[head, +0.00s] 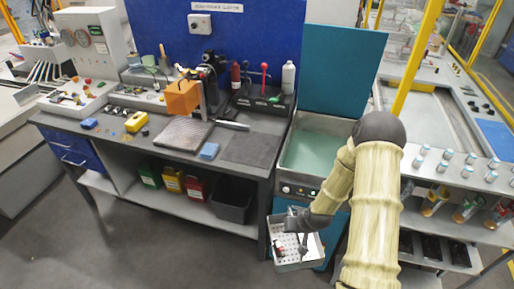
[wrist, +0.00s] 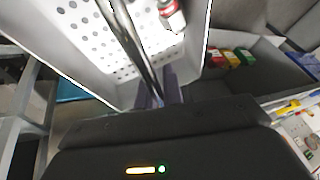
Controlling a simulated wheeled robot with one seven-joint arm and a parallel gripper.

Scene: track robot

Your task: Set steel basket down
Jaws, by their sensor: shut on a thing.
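The steel basket (head: 311,262) is a light perforated tray that hangs from my gripper (head: 303,222) in front of the teal washer. In the wrist view the steel basket (wrist: 85,38) fills the upper left, and its bar runs down to my gripper (wrist: 157,92). My gripper is shut on this bar. A small red and white part (wrist: 172,15) lies inside the basket, and it also shows in the head view (head: 279,248). My gripper hides the near end of the bar.
The washer tank (head: 312,150) holds greenish liquid, and its teal lid (head: 338,70) stands open. The dark workbench (head: 90,138) to the left carries a grey plate (head: 182,133), an orange block (head: 183,97) and tools. A rack of cylinders (head: 465,165) stands right. Floor is clear in front.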

